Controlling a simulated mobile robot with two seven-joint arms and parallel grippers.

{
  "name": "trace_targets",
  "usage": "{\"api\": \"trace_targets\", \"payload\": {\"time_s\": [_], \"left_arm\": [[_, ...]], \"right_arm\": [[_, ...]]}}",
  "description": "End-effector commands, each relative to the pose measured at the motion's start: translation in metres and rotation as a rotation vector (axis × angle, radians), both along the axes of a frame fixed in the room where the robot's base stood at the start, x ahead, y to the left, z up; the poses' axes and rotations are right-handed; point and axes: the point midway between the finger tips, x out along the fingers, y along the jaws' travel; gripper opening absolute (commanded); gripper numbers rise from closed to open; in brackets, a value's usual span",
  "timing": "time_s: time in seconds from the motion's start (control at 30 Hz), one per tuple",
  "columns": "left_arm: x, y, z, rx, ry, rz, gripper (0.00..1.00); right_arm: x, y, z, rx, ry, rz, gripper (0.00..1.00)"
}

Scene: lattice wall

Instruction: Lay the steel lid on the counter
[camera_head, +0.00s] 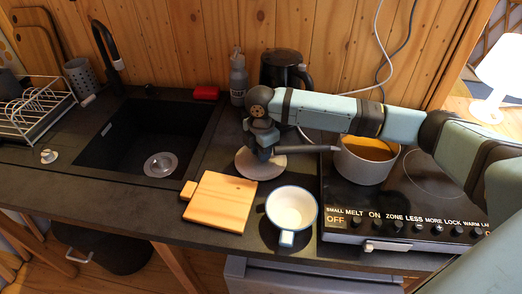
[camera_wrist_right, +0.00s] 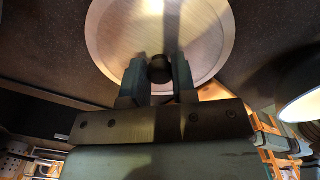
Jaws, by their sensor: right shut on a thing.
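The steel lid (camera_head: 246,166) is a round pale disc over the counter (camera_head: 212,160), left of the stove and behind the wooden board. My right gripper (camera_head: 264,153) points down at it and is shut on its dark knob. In the right wrist view the lid (camera_wrist_right: 210,40) fills the top middle, and the fingers of my right gripper (camera_wrist_right: 158,72) close around the knob from both sides. The lid looks level and very low; I cannot tell whether it touches the counter. My left gripper is not in view.
A pot (camera_head: 366,168) of orange soup stands uncovered on the stove (camera_head: 415,205). A wooden board (camera_head: 220,202) and a white mug (camera_head: 291,209) are in front of the lid. A kettle (camera_head: 285,70) and spray bottle (camera_head: 238,78) stand behind. The sink (camera_head: 128,140) is left.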

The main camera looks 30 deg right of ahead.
Motion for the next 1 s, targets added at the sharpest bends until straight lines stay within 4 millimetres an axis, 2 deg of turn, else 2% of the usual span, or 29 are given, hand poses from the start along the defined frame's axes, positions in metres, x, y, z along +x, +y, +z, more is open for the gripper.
{"api": "trace_targets", "payload": {"time_s": [0.2, 0.23, 0.33, 0.67, 0.77, 1.0], "left_arm": [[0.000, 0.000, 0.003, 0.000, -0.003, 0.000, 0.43], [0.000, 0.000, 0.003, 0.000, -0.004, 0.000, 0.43], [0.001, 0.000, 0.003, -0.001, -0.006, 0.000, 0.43], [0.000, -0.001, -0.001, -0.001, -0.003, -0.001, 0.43], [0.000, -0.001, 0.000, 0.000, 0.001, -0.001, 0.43], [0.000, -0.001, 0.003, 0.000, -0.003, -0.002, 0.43]], "right_arm": [[0.000, 0.000, -0.001, 0.000, 0.001, -0.001, 0.00], [0.000, 0.000, -0.002, 0.000, 0.001, 0.000, 0.28], [0.000, 0.000, -0.002, 0.000, 0.000, 0.000, 0.51], [0.000, 0.000, 0.000, 0.000, -0.001, 0.000, 0.51], [0.000, 0.000, 0.012, 0.001, -0.001, 0.000, 0.51], [0.001, 0.000, 0.062, 0.001, -0.003, -0.001, 0.51]]}}
